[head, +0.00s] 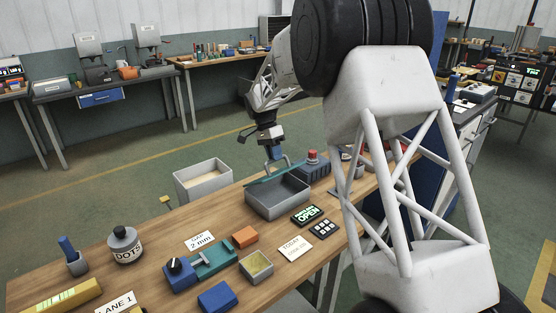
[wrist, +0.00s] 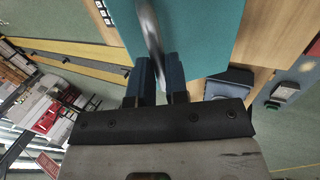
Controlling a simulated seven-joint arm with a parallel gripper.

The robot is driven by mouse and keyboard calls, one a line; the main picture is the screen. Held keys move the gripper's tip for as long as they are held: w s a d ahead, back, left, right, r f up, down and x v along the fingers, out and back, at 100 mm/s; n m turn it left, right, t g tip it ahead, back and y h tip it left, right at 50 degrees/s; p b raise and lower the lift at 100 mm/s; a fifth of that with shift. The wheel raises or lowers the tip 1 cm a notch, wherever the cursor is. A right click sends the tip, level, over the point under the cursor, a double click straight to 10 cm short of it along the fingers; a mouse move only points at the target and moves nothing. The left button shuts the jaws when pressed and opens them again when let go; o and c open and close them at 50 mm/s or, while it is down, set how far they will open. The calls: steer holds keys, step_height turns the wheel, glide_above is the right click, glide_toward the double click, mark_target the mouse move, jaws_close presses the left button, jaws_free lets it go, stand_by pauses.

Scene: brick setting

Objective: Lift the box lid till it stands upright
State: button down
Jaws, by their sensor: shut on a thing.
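The grey box (head: 277,204) stands on the wooden workbench, and its inside shows in the head view. Its teal lid (head: 262,182) shows as a thin slanted strip over the far side of the box, raised and tilted; its exact angle is hard to tell. My gripper (head: 273,157) is above the lid, at its curved grey handle. In the wrist view my gripper (wrist: 157,88) is shut on the handle (wrist: 149,30), with the teal lid (wrist: 205,35) filling the top middle. The hinge cannot be made out.
A red-topped item (head: 313,157) stands close behind the box at right. An OPEN sign (head: 306,214) and a dark button panel (head: 324,229) lie in front. A pale open bin (head: 203,181) is beyond the bench edge at left. The bench's left middle has bare wood.

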steer(key=shift+w+a+r, duration=0.1)
steer(key=shift+w+a, duration=0.1)
steer(key=shift+w, duration=0.05)
steer(key=w+a, duration=0.7)
steer(key=shift+a+f, duration=0.2)
steer(key=shift+f, duration=0.1)
steer(key=shift+w, duration=0.15)
steer(key=c, duration=1.4)
jaws_free()
steer(key=shift+o, duration=1.4)
steer(key=shift+r, duration=0.25)
